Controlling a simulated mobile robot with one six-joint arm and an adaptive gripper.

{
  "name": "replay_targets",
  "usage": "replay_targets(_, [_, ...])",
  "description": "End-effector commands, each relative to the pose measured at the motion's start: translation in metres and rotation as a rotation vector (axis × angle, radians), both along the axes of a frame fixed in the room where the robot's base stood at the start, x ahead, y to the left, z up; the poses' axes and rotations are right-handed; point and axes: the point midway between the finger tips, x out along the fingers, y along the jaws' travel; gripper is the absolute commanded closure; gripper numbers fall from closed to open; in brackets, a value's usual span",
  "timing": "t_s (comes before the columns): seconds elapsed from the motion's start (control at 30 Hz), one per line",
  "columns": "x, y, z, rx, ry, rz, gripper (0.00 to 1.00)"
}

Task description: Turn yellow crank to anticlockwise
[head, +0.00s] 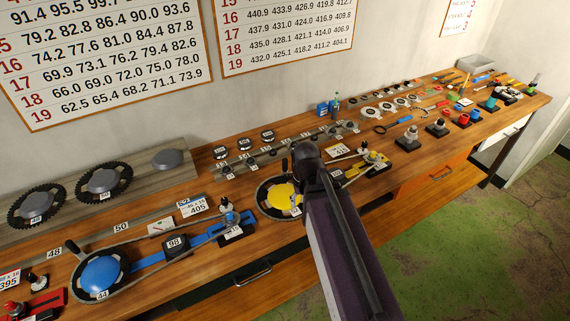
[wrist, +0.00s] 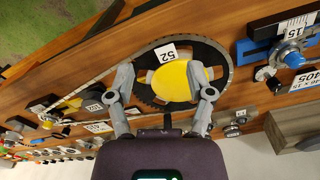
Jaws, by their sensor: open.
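The yellow crank (head: 280,196) is a yellow disc in a black toothed chainring, partly hidden behind my arm in the head view. In the wrist view the yellow disc (wrist: 172,84) lies ahead, with a white tag marked 52 (wrist: 166,53) on the ring. A chain runs from the ring to the left. My gripper (wrist: 167,88) is open, its two grey fingers spread on either side of the yellow disc in that view.
A blue crank (head: 100,275) on a blue stand is at the left of the wooden bench. A yellow stand (head: 371,160) is at the chain's far end. Small sprockets, rings and tools line the bench behind and to the right. Spare chainrings (head: 105,182) rest on a grey board.

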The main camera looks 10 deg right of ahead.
Motion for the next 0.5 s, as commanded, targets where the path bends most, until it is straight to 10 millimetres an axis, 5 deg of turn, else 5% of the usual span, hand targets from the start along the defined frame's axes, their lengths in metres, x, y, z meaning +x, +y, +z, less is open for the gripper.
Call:
replay_targets(0.27, [0.078,0.0,0.012,0.0,0.0,-0.078,0.32])
replay_targets(0.5, [0.164,0.0,0.024,0.001,0.0,-0.187,0.32])
